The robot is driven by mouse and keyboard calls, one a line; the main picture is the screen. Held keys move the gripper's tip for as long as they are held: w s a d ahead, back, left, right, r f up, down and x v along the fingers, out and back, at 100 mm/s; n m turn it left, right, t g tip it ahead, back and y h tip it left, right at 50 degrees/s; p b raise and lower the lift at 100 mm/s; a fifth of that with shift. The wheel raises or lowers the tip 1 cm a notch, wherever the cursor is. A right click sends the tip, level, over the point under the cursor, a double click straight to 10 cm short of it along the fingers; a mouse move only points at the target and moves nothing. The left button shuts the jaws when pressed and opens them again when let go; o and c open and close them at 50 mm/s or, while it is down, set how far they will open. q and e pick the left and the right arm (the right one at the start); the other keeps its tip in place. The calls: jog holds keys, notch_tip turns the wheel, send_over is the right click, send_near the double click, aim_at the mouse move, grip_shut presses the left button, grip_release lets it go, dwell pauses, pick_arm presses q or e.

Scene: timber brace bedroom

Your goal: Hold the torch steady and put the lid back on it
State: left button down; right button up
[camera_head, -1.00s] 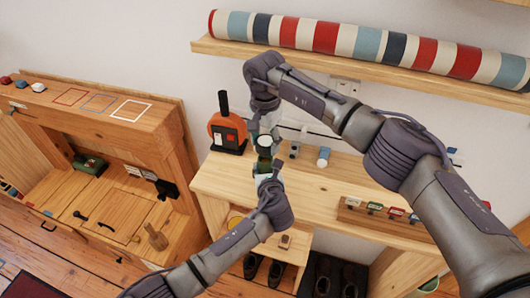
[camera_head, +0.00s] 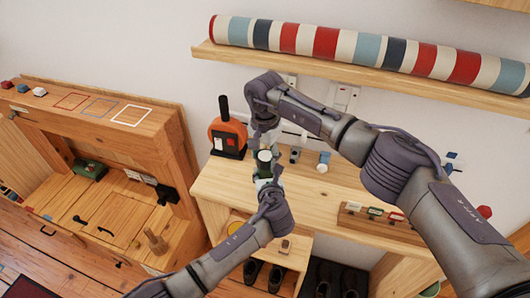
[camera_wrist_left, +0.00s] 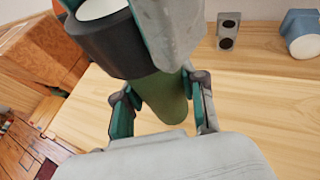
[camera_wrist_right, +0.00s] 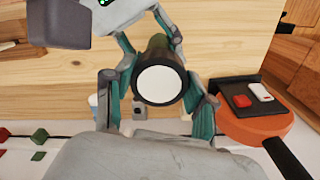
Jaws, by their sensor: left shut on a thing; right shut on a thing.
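The torch has a green body (camera_wrist_left: 165,98), upright in the grip of my left gripper (camera_head: 265,180), which is shut around it. The dark lid with a white round face (camera_head: 264,156) is at the torch's top end. It shows large in the left wrist view (camera_wrist_left: 118,45) and end-on in the right wrist view (camera_wrist_right: 160,84). My right gripper (camera_head: 265,138) is shut on the lid from behind. In the left wrist view the lid overlaps the top of the body. The joint is partly covered, so I cannot tell whether the lid is fully seated.
An orange and black device (camera_head: 228,137) stands left on the wooden bench (camera_head: 325,195). Small grey and blue items (camera_head: 324,160) lie behind the grippers. A wooden rack (camera_head: 365,222) stands at the right. A shelf (camera_head: 350,82) with a striped roll (camera_head: 325,43) is above.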

jog(key=shift+f, duration=0.2)
jog(key=shift+f, duration=0.6)
dwell(0.4)
